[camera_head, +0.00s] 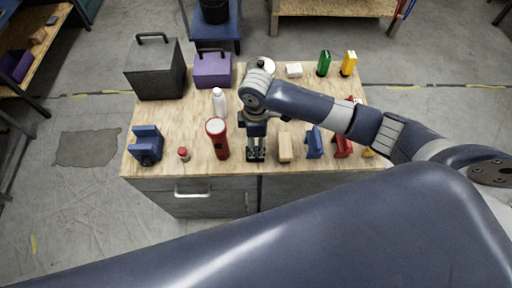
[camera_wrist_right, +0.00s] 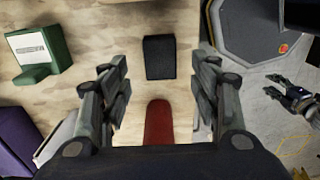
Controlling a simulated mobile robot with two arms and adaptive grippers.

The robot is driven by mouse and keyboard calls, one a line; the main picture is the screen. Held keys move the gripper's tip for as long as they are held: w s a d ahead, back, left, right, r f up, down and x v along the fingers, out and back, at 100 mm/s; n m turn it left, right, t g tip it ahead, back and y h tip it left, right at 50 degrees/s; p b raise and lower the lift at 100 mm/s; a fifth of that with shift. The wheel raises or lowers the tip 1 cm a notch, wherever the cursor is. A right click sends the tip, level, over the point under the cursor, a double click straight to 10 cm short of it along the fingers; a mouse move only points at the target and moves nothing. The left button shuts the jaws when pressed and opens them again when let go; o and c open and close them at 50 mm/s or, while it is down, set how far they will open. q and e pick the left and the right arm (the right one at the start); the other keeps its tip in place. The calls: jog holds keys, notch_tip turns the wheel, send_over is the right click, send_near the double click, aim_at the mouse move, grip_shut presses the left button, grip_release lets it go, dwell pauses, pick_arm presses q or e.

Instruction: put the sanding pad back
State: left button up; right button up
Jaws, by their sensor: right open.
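A flat black block (camera_wrist_right: 159,57), which I take to be the sanding pad, lies on the wooden bench top and shows between my fingers in the right wrist view. My right gripper (camera_wrist_right: 160,85) points down with its fingers apart and nothing between their tips. In the head view the right gripper (camera_head: 256,154) is over the bench near its front edge; its fingers and arm hide much of what lies beneath. My left gripper (camera_wrist_right: 285,85) shows small at the right of the wrist view, over the floor; it is out of the head view.
A red flashlight (camera_head: 217,138) stands left of the gripper, and a wooden block (camera_head: 285,147) and blue clamp (camera_head: 314,142) are to its right. A white bottle (camera_head: 219,102), purple box (camera_head: 212,71) and black box (camera_head: 156,70) stand farther back. Bare bench lies between them.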

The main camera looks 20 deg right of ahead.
aim_at(256, 151)
notch_tip(256, 151, up, 5)
jog(key=shift+r, duration=0.15)
dwell(0.5)
